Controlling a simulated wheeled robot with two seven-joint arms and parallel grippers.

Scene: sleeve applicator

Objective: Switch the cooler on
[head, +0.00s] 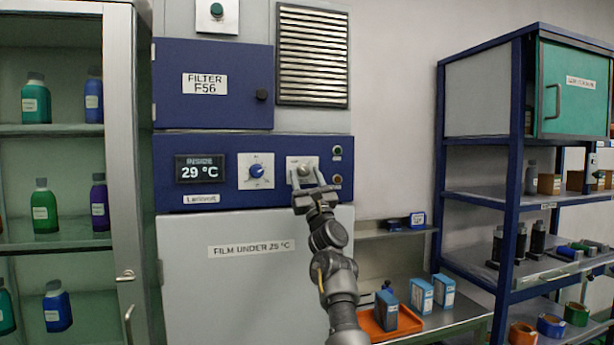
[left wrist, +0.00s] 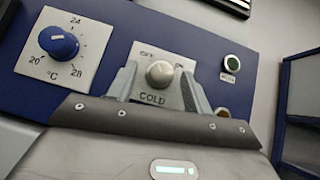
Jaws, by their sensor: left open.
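The cooler (head: 253,265) is a tall cabinet with a blue control panel (head: 222,150). Its display (head: 200,169) reads INSIDE 29 °C. A pale round switch knob (left wrist: 160,74) sits on a light plate marked OFF and COLD; part of the lettering is hidden. My left gripper (head: 302,174) is open at this plate. In the left wrist view its fingers (left wrist: 158,80) stand on either side of the knob, with small gaps visible; contact cannot be told. The blue temperature dial (head: 257,171) is left of the plate; it also shows in the left wrist view (left wrist: 58,42). My right gripper is not in view.
A green lamp (head: 337,151) and an amber lamp (head: 337,180) sit right of the switch. The filter door (head: 213,105) is above. A glass cabinet (head: 121,200) stands left. A bench with an orange tray (head: 375,328) and a blue shelf rack (head: 513,130) are right.

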